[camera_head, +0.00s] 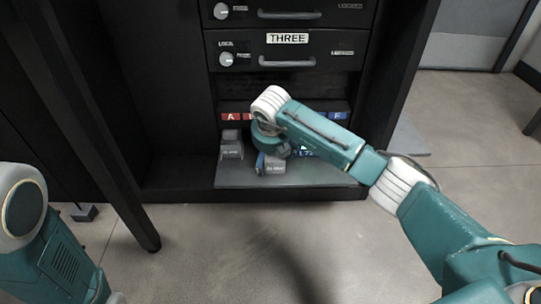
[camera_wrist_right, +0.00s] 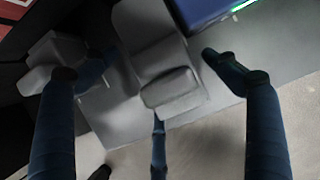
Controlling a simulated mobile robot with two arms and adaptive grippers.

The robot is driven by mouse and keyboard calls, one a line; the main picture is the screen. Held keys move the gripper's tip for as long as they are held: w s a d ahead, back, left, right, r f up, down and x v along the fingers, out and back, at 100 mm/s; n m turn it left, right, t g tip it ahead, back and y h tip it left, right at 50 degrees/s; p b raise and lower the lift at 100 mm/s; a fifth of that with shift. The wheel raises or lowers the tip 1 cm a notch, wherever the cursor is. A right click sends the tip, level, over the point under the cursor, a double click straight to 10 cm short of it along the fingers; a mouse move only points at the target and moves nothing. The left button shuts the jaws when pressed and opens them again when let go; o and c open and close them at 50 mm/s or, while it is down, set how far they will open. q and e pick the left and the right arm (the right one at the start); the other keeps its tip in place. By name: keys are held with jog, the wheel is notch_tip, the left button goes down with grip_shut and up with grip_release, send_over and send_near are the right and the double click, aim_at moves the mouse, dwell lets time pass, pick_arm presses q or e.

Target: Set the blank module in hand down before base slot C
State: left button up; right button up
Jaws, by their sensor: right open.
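A grey blank module (camera_wrist_right: 168,85) lies between the spread fingers of my right gripper (camera_wrist_right: 142,64), which is open. A gap shows between the module and the right-hand finger; whether the other fingers touch it I cannot tell. In the head view the module (camera_head: 274,169) rests on the grey shelf (camera_head: 320,178), near its front edge, below the row of base slots. My right wrist and hand cover the middle of that row, so the slot C label is hidden. My left gripper is out of view.
A second grey module (camera_head: 231,146) stands to the left on the shelf, below the red A label (camera_head: 231,117). It also shows in the wrist view (camera_wrist_right: 52,60). A blue module with a green light (camera_wrist_right: 205,10) is close by. The drawer marked THREE (camera_head: 287,50) is above.

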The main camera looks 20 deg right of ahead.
jog(key=shift+r, duration=0.1)
jog(key=p+v, duration=0.7)
jog(key=v, duration=0.5)
jog(key=shift+p, duration=0.3)
